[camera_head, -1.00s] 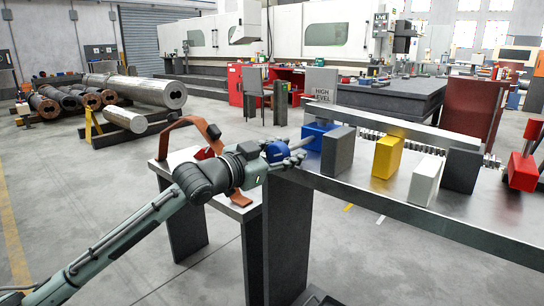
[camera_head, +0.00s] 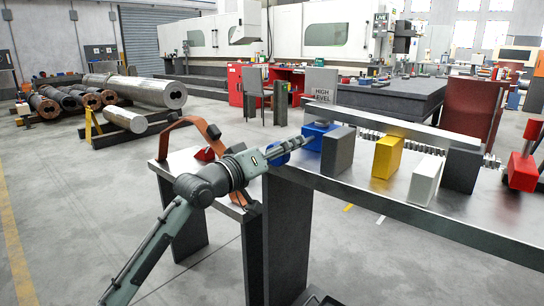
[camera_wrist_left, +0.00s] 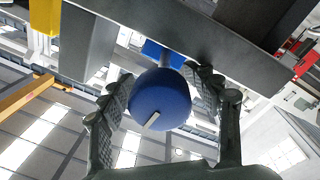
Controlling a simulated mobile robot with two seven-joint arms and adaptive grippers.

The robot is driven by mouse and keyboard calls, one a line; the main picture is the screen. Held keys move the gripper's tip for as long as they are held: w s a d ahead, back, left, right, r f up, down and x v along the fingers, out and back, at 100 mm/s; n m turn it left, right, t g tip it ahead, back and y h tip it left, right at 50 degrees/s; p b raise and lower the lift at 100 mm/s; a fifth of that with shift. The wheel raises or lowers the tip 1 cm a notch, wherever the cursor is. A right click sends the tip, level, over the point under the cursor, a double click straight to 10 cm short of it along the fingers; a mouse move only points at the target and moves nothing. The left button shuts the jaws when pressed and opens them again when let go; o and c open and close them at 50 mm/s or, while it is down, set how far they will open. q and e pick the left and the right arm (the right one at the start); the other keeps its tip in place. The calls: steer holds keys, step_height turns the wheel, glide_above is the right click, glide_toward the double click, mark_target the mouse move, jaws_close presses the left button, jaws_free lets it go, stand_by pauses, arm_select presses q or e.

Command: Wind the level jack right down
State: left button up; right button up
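The blue level jack (camera_head: 318,137) stands at the left end of the steel bench, with a thin shaft running left to a round blue knob (camera_head: 279,154). My left gripper (camera_head: 284,150) reaches the knob from the lower left. In the left wrist view, the knob (camera_wrist_left: 160,98) with a pale mark on its face lies between the two ribbed fingers (camera_wrist_left: 162,85). The fingers stand close on both sides of it; I cannot tell whether they press on it. My right gripper is out of view.
On the bench (camera_head: 480,215) stand a dark grey block (camera_head: 338,152), a yellow block (camera_head: 387,157), a white block (camera_head: 425,179) and a long grey bar (camera_head: 395,125). A red jack (camera_head: 522,170) is at the right. An orange-brown bracket (camera_head: 180,125) stands behind my left arm.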

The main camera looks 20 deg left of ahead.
arm_select(q)
steer(key=shift+f, duration=0.2)
steer(key=shift+s+a, duration=0.2)
steer(key=shift+s, duration=0.35)
steer(key=shift+p+v, duration=0.7)
steer(key=shift+v, duration=2.2)
steer(key=shift+s+d+r, duration=0.15)
